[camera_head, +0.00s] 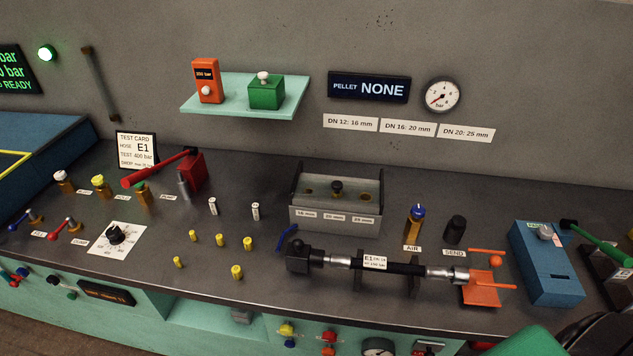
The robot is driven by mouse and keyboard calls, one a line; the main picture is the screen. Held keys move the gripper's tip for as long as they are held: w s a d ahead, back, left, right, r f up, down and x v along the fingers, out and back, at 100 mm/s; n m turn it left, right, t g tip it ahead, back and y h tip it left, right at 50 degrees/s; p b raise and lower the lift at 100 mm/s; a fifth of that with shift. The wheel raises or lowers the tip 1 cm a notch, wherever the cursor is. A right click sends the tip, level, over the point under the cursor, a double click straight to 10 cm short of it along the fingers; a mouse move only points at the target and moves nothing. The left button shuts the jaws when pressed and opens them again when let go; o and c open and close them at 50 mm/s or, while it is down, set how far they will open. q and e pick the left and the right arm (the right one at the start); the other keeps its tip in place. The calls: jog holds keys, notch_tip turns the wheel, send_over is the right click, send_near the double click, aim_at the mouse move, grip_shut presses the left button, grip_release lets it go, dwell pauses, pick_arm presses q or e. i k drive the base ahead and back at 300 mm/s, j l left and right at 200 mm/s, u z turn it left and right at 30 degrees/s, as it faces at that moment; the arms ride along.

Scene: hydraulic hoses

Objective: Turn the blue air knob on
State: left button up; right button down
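The blue air knob (418,211) sits on top of an upright brass valve body (413,228) on the bench, right of centre. A white label reading AIR (412,248) lies in front of it. I cannot tell from its look whether the knob is on or off. A round dial gauge (441,96) hangs on the wall above. Neither of my grippers can be made out in this view.
A black SEND knob (455,229) stands close to the right of the air valve. In front lies hose E1 (400,267), clamped between end fittings. A grey slotted block (335,219) is to the left, a blue box (546,265) to the right.

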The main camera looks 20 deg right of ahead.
aim_at(417, 211)
jog(key=z, duration=1.4)
